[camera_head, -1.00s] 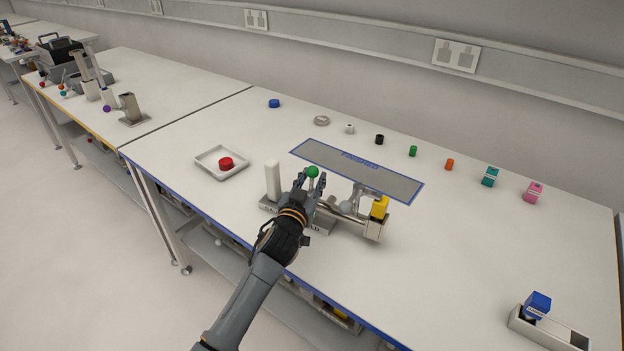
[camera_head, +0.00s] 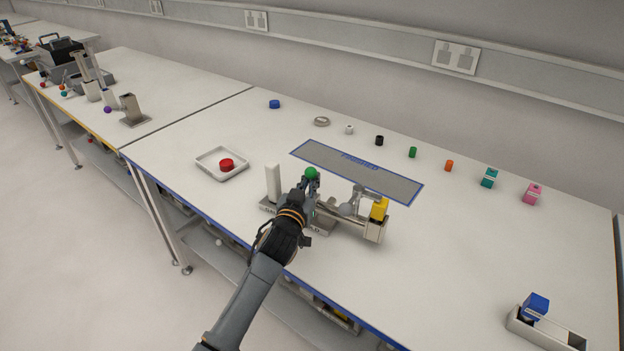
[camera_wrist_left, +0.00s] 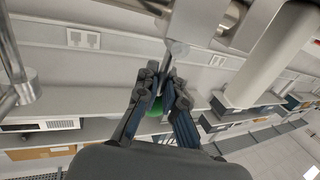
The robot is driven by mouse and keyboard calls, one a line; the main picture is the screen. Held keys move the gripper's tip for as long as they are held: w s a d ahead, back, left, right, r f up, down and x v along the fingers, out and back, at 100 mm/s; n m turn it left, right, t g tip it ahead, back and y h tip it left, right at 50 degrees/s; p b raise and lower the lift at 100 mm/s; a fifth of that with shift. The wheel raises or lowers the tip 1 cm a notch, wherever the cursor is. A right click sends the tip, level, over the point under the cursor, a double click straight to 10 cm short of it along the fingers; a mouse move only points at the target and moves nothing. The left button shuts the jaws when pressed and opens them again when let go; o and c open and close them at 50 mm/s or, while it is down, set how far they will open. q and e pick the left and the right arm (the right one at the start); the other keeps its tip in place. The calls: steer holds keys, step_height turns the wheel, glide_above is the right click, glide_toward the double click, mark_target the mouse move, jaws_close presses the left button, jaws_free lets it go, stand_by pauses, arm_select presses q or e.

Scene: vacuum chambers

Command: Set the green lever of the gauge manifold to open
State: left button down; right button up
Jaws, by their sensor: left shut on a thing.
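The gauge manifold (camera_head: 348,222) stands near the front edge of the table, with a white cylinder (camera_head: 273,183) at its left end and a yellow block (camera_head: 379,208) at its right end. Its green lever knob (camera_head: 312,173) shows just above my left gripper (camera_head: 309,183). In the left wrist view the gripper (camera_wrist_left: 164,95) is shut around the lever, with the green knob (camera_wrist_left: 156,112) partly hidden behind the fingers and a metal shaft (camera_wrist_left: 176,50) running away from them. My right gripper is not in view.
A grey mat (camera_head: 400,187) marked FINISHED lies behind the manifold. A white tray (camera_head: 208,160) with a red round piece (camera_head: 226,165) is to the left. Several small coloured pieces line the back. A blue block (camera_head: 536,304) sits on a holder at front right.

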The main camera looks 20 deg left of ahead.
arm_select(q)
steer(key=shift+w+a+r+n+p, duration=0.15)
steer(key=shift+a+n+p, duration=0.1)
steer(key=shift+n+p, duration=0.3)
steer(key=shift+s+a+r+n+p, duration=0.1)
steer(key=shift+a+n+p, duration=0.15)
steer(key=shift+n+p, duration=0.3)
steer(key=shift+w+a+f+n+g+h+p, duration=0.15)
steer(key=shift+a+n+g+p, duration=0.1)
steer(key=shift+n+p, duration=0.3)
steer(key=shift+a+f+n+g+h+p, duration=0.15)
steer(key=shift+a+n+p, duration=0.1)
steer(key=shift+n+p, duration=0.3)
steer(key=shift+w+a+f+n+p, duration=0.1)
steer(key=shift+a+n+p, duration=0.15)
steer(key=shift+n, duration=0.3)
steer(key=shift+a+f+n+p, duration=0.1)
steer(key=shift+n+p, duration=0.1)
steer(key=shift+n, duration=0.35)
steer(key=shift+a+f+n+g+h+p, duration=0.3)
steer(key=shift+f+n+g, duration=0.1)
steer(key=shift+n, duration=0.4)
steer(key=c, duration=1.5)
jaws_free()
steer(key=shift+o, duration=0.2)
